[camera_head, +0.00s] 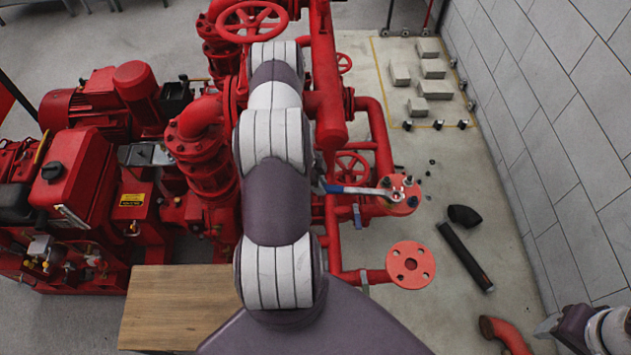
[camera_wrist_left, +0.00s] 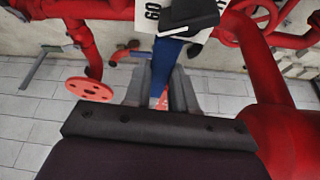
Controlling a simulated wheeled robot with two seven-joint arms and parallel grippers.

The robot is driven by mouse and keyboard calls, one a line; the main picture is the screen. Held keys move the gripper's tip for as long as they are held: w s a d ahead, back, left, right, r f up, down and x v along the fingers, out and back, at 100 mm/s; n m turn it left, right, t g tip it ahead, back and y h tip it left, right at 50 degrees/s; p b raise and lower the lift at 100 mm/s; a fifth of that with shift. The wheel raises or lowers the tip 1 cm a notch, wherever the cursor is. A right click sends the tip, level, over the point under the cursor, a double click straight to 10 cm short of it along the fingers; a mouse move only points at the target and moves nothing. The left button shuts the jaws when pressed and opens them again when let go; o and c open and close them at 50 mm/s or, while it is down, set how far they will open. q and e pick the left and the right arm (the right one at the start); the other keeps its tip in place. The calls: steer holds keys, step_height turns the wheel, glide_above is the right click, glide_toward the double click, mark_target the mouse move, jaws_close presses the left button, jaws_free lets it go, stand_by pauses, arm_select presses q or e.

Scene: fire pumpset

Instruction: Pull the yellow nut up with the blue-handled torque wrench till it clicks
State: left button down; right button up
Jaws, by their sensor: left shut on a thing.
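The torque wrench's blue handle (camera_head: 333,188) shows right of my left arm in the head view. Its silver shaft (camera_head: 370,191) reaches right to a red flange (camera_head: 402,203) with several dark studs or nuts. The wrench head lies over this flange; I cannot make out a yellow nut. In the left wrist view, the blue handle (camera_wrist_left: 164,62) stands between the grey fingers of my left gripper (camera_wrist_left: 160,88), which is shut on it. In the head view that gripper is mostly hidden by my arm. My right gripper (camera_head: 549,327) is partly visible at the lower right.
Another red flange (camera_head: 411,265) stands below the first. A black pipe (camera_head: 464,256), a black elbow (camera_head: 464,215) and a red elbow (camera_head: 505,334) lie right of it. Red pipes and pumps crowd the left. A wooden top (camera_head: 175,308) is at the lower left.

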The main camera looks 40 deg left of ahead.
arm_select(q)
steer(key=shift+s+a, duration=0.2)
steer(key=shift+a, duration=0.05)
arm_select(e)
steer(key=shift+s+a+r, duration=0.1)
steer(key=shift+s+a, duration=0.3)
steer(key=shift+s, duration=0.05)
arm_select(q)
steer(key=shift+s+a, duration=0.1)
steer(key=shift+a, duration=0.05)
arm_select(e)
steer(key=shift+w+d+r, duration=0.1)
steer(key=shift+r, duration=0.1)
arm_select(q)
steer(key=shift+a, duration=0.1)
steer(key=shift+p, duration=0.35)
arm_select(e)
steer(key=shift+r, duration=0.15)
arm_select(q)
steer(key=shift+f+b, duration=1.05)
steer(key=shift+f, duration=0.35)
arm_select(e)
steer(key=shift+f, duration=1.05)
arm_select(q)
steer(key=shift+s, duration=0.1)
steer(key=shift+s+d, duration=0.25)
steer(key=shift+s+d+n, duration=0.1)
steer(key=shift+n, duration=0.2)
steer(key=shift+r, duration=0.15)
